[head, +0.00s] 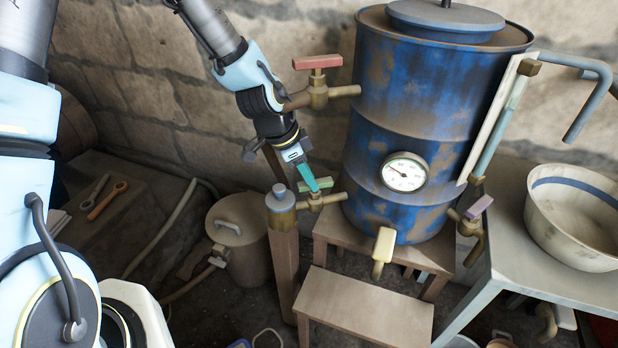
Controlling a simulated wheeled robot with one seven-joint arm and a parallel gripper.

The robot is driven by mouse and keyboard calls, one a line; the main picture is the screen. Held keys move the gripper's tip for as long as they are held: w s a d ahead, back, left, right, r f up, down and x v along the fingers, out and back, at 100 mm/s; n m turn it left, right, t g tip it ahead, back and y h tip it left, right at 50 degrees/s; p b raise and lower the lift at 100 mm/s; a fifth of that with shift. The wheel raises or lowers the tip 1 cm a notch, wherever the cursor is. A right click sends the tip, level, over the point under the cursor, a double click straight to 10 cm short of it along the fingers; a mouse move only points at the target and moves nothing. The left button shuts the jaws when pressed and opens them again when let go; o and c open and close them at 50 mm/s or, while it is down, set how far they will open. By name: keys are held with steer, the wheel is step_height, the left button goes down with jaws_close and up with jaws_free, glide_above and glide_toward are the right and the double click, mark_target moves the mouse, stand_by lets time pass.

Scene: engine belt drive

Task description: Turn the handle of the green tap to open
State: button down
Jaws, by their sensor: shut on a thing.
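The green tap handle (322,184) is a pale green bar on top of a brass tap (322,201). The tap sticks out to the left from the lower side of a rusty blue barrel (400,120). My gripper (312,186) reaches down from the upper left. Its teal fingers are shut on the green handle and cover part of it. The bar lies roughly sideways in the picture, along the line of the spout pipe. The far finger is hidden.
A red-handled tap (318,63) is above, close to my wrist. A purple-handled tap (478,208) and a yellow-handled one (384,245) are lower on the barrel. A grey-capped post (281,210) stands just left of the green tap. A gauge (404,172) is on the barrel.

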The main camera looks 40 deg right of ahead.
steer(key=shift+n, duration=0.3)
steer(key=c, duration=0.7)
jaws_free()
steer(key=v, duration=1)
steer(key=shift+s+a+r, duration=0.1)
steer(key=shift+a+r, duration=0.1)
steer(key=shift+r, duration=0.2)
